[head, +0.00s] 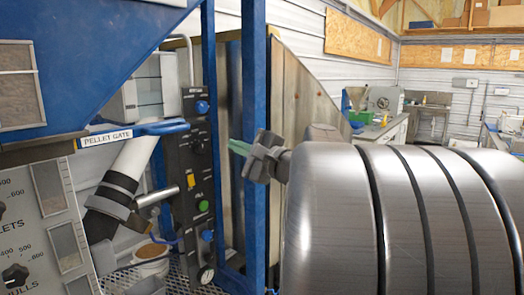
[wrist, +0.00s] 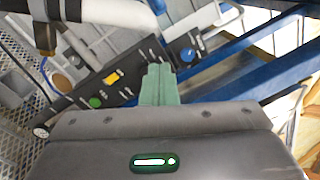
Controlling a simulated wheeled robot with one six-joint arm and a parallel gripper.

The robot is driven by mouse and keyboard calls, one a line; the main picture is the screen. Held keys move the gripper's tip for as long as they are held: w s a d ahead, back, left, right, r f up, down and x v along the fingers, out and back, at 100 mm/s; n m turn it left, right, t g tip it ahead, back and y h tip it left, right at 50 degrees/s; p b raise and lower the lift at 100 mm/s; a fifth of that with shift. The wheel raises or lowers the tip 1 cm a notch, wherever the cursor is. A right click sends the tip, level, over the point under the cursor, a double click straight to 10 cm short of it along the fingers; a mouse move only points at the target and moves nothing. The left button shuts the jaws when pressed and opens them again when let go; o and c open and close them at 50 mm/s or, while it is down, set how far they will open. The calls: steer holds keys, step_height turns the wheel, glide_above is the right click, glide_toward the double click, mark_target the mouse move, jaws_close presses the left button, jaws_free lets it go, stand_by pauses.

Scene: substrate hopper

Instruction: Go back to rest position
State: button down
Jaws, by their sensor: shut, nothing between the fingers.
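My gripper (head: 240,148) is in the middle of the head view, pointing left toward the black control panel (head: 198,160). Its green fingers are closed together with nothing between them. In the wrist view my gripper (wrist: 159,75) shows its green fingers side by side in front of the tilted control panel (wrist: 110,80). The panel carries a yellow switch (head: 190,181), a green button (head: 203,206) and blue knobs. The fingers appear apart from the panel, though the exact gap cannot be told.
Blue frame posts (head: 253,100) stand close behind my gripper. A blue hopper (head: 90,60) with a blue pellet gate handle (head: 165,127) is at the left, above a white pipe (head: 133,158). A bucket (head: 152,258) stands low. A workbench (head: 385,130) is far right.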

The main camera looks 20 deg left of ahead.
stand_by(0.3)
steer(key=w+a+r+p, duration=0.1)
steer(key=a+p, duration=0.3)
steer(key=a, duration=0.7)
steer(key=shift+w+r+p, duration=0.15)
steer(key=shift+r+p, duration=0.15)
steer(key=shift+r, duration=0.55)
